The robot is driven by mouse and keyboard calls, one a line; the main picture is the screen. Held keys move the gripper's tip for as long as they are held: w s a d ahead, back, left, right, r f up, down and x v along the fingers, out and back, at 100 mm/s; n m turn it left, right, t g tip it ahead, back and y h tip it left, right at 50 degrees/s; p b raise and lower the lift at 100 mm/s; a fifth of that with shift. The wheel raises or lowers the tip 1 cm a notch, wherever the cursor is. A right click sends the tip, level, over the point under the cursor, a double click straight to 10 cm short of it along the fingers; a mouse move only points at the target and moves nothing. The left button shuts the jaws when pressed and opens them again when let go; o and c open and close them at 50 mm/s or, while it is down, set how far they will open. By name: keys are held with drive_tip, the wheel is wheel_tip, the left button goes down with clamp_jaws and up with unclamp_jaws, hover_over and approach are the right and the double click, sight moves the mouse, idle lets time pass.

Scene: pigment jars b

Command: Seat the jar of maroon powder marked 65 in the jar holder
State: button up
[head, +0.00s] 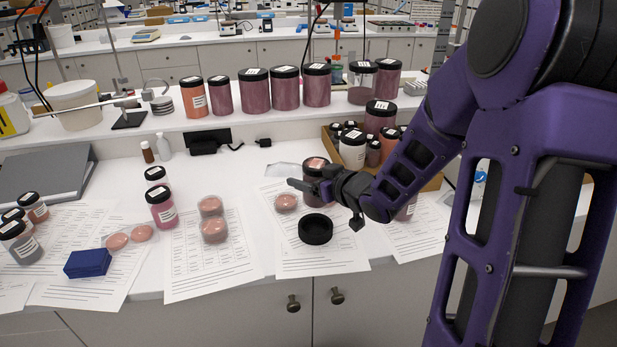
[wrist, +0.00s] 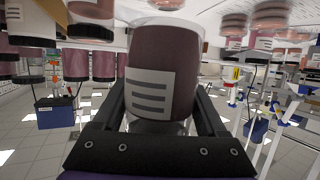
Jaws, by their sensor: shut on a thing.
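My gripper (head: 312,187) is shut on a jar of maroon powder (head: 316,198), which stands upright between the fingers just behind the jar holder. The wrist view shows the same jar (wrist: 178,52) filling the space between both fingers (wrist: 162,105), its white label facing the camera. The number on the label is not legible. The jar holder (head: 315,229) is a round black ring, empty, on a printed sheet at the table's front. The jar is outside the holder. Whether its base touches the table is hard to tell.
A clear dish of pink powder (head: 286,202) lies left of the held jar. A cardboard box (head: 433,184) with several jars is behind my arm. Stacked dishes (head: 213,229), a maroon jar (head: 161,208) and a blue box (head: 88,263) are farther left. Bare paper surrounds the holder.

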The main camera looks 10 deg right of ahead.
sight(309, 198)
drive_tip(key=shift+f+b, duration=2.3)
drive_tip(key=shift+f, duration=0.6)
drive_tip(key=shift+f+b, duration=1.3)
drive_tip(key=shift+f, duration=0.5)
drive_tip(key=o, duration=1.4)
drive_tip(key=shift+o, duration=0.2)
drive_tip(key=shift+s, duration=0.1)
